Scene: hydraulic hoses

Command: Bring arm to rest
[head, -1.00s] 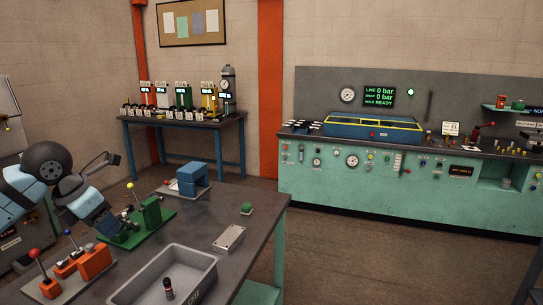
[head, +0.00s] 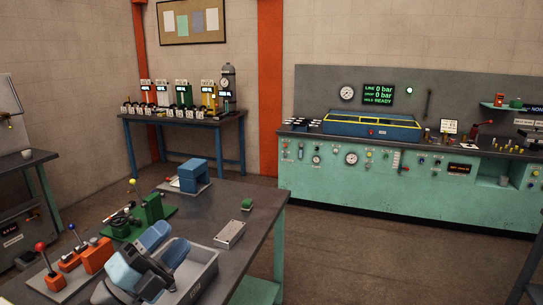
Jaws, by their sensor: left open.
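My left arm, blue and dark grey, comes up from the bottom edge in the head view. My left gripper (head: 160,257) is low over the grey tray (head: 207,270) on the near workbench (head: 255,215) and hides much of it. It is open, and I see nothing held in it. Its fingertips are hard to make out against the arm. My right gripper is not in view.
A teal console (head: 400,190) stands behind. The floor between is clear.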

